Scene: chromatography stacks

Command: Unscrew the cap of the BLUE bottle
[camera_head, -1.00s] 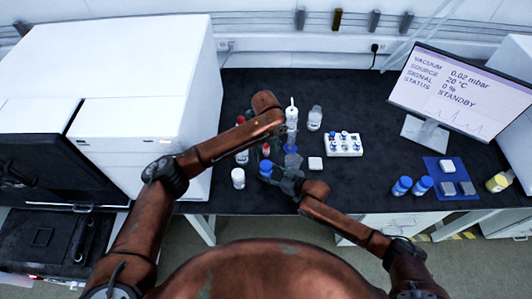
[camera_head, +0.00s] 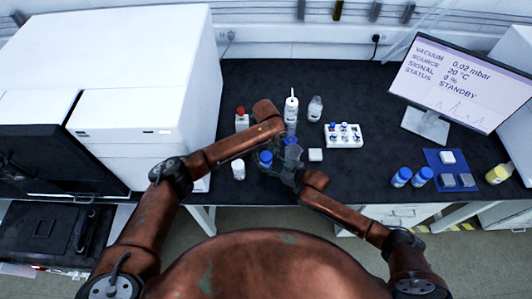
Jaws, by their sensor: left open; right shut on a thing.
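The blue bottle, seen mostly as its blue cap (camera_head: 266,158), is near the front edge of the black bench, its body largely hidden. My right gripper (camera_head: 279,173) comes in from the right, low beside the bottle, and is shut on it. My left gripper (camera_head: 269,147) reaches down from above at the cap and is open. Its fingers are dark and small, so I cannot tell whether they touch the cap. Another blue-topped, clear item (camera_head: 292,151) stands just right of the cap.
A white bottle (camera_head: 238,170) stands left and a red-capped bottle (camera_head: 241,119) behind it. A wash bottle (camera_head: 291,110) and clear bottle (camera_head: 315,108) stand behind. Bench is clear between rack and monitor (camera_head: 461,86).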

